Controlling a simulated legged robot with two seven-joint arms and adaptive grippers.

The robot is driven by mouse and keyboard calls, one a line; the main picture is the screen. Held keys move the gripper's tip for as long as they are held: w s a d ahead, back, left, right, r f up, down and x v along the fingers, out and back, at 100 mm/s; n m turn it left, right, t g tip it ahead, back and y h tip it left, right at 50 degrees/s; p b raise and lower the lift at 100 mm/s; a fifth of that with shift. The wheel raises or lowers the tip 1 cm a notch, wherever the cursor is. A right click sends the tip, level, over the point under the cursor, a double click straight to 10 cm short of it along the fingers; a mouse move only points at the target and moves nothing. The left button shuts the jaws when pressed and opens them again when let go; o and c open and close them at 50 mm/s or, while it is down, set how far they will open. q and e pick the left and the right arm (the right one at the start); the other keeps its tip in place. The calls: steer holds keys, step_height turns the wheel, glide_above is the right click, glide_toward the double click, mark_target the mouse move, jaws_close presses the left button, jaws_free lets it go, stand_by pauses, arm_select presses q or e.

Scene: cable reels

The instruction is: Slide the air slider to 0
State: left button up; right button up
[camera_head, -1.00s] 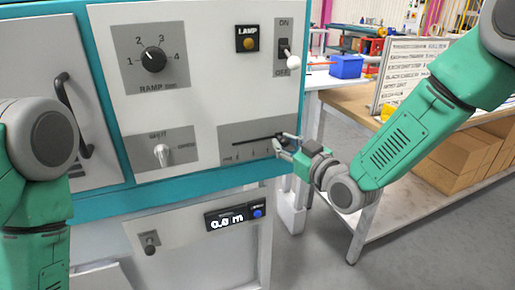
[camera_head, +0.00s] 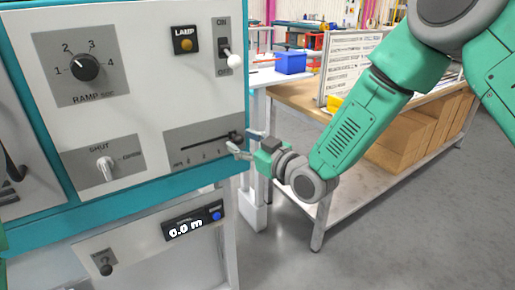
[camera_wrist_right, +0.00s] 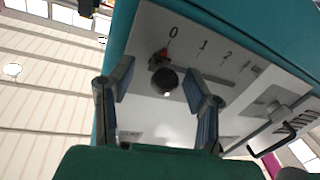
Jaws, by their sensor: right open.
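The air slider plate (camera_head: 188,158) is a grey scale panel at the lower right of the white cabinet front. In the right wrist view the slider's dark round knob (camera_wrist_right: 166,82) stands at the 0 end of its slot, with a red pointer (camera_wrist_right: 163,54) just below the printed 0. My right gripper (camera_head: 243,144) is at the right end of the plate. In the wrist view its open fingers (camera_wrist_right: 160,78) stand on either side of the knob, with gaps visible. In the head view the gripper partly hides the knob. My left gripper is out of view.
A ramp dial (camera_head: 85,67), shut lever (camera_head: 105,167), lamp button (camera_head: 186,40) and on/off switch (camera_head: 226,52) share the cabinet front. A display (camera_head: 193,222) below reads 0.0 m. A wooden workbench (camera_head: 300,97) stands to the right, with open floor in front.

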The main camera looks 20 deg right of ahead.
steer(key=v, duration=1.1)
steer(key=shift+d, duration=0.15)
steer(key=s+d+f+m+g+h, duration=0.2)
steer(key=s+f+g, duration=0.25)
steer(key=f, duration=0.65)
steer(key=s+d+f+m+g+h, duration=0.1)
steer(key=s+f+m+g+h, duration=0.15)
steer(key=s+f, duration=0.55)
steer(key=s+d+f+m+g+h, duration=0.1)
steer(key=s+d+f+g+h, duration=0.1)
steer(key=s+f, duration=0.4)
steer(key=s+d+f+m+g+h, duration=0.2)
steer(key=s+d+f+g, duration=0.3)
steer(key=s, duration=0.9)
step_height(320, 180, down, 3)
steer(key=shift+r+g, duration=0.25)
steer(key=shift+g, duration=0.35)
